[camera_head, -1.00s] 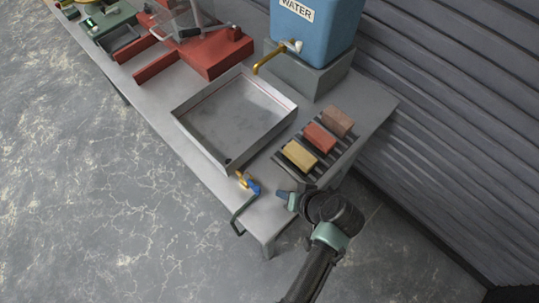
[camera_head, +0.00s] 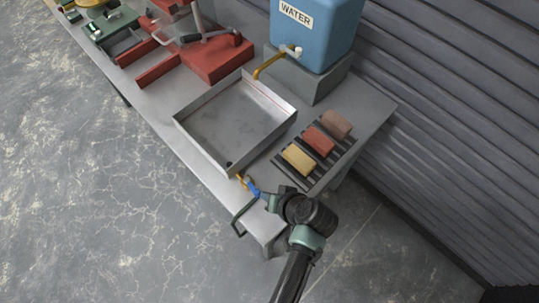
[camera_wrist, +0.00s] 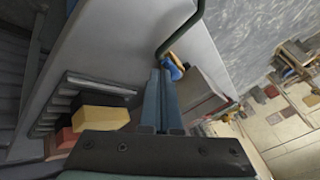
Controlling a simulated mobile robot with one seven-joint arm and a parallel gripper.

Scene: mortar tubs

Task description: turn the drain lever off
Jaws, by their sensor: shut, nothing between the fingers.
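The drain lever (camera_head: 254,190) has a blue handle on a brass valve (camera_head: 243,180) at the near corner of the metal tray (camera_head: 207,153). In the wrist view the blue lever (camera_wrist: 172,68) shows just beyond my fingertips. My gripper (camera_head: 264,195) is shut and empty, its fingertips right beside the lever's end. I cannot tell whether they touch it. In the wrist view the closed fingers of my gripper (camera_wrist: 160,75) point toward the lever. A dark green drain hose (camera_head: 243,213) runs down from the valve over the bench edge.
A slotted rack (camera_head: 287,172) with yellow, red and brown blocks stands right of the tray, close to my wrist. A blue water tank (camera_head: 325,35) with a tap stands behind. A red machine (camera_head: 215,60) is at the back left. The floor in front is clear.

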